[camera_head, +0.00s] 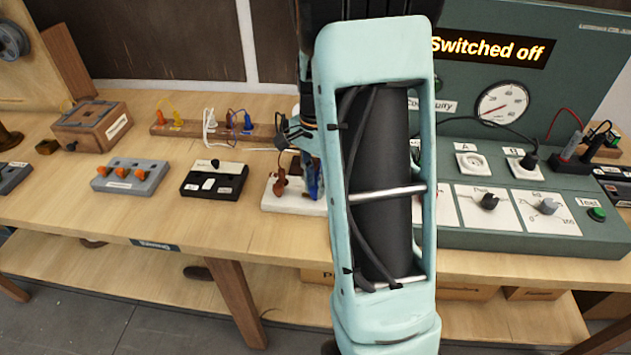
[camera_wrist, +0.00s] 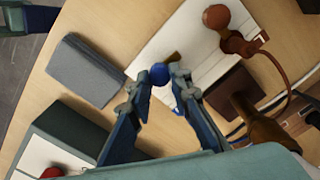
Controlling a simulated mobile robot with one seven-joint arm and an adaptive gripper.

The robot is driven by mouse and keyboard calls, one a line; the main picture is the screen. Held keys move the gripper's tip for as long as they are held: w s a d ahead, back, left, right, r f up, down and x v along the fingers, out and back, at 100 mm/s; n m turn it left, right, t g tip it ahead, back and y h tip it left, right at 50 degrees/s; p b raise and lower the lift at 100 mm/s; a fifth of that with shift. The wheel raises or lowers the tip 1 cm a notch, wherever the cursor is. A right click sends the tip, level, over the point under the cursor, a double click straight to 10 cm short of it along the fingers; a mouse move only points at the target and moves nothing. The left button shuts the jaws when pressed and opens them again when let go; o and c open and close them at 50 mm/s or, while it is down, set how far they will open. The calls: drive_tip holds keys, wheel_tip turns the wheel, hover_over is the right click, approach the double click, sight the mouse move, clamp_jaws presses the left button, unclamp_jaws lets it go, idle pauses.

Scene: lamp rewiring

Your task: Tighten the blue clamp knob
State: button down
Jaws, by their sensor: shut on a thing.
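The blue clamp knob (camera_wrist: 160,74) shows in the wrist view as a small round blue ball at the edge of a white board (camera_wrist: 193,42). My gripper (camera_wrist: 157,83) has one fingertip on each side of the knob and is shut on it. In the head view my forearm and gripper hide much of the white board (camera_head: 313,207), and I cannot make out the knob clearly there. A brown knob-like part (camera_wrist: 216,17) with a red-brown cable stands on the same board.
A black switch box (camera_head: 212,180) and a grey block with orange levers (camera_head: 130,177) stand left of the board. A green test panel (camera_head: 490,237) stands to the right, its display reading "Switched off". The table front (camera_head: 200,220) is clear.

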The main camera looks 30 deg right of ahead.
drive_tip(key=m+p, duration=0.1)
drive_tip(key=m, duration=0.1)
drive_tip(key=m+p, duration=0.1)
drive_tip(key=m, duration=0.2)
drive_tip(key=shift+r+m, duration=0.2)
drive_tip(key=shift+m, duration=0.1)
drive_tip(key=m+p, duration=0.3)
drive_tip(key=m, duration=0.1)
drive_tip(key=m+p, duration=0.2)
drive_tip(key=m, duration=0.1)
drive_tip(key=shift+s+m, duration=0.1)
drive_tip(key=shift+m, duration=0.3)
drive_tip(key=shift+f+m+p, duration=0.1)
drive_tip(key=shift+m+p, duration=1.15)
drive_tip(key=shift+m, duration=0.25)
drive_tip(key=c, duration=2)
unclamp_jaws()
drive_tip(key=shift+c, duration=0.2)
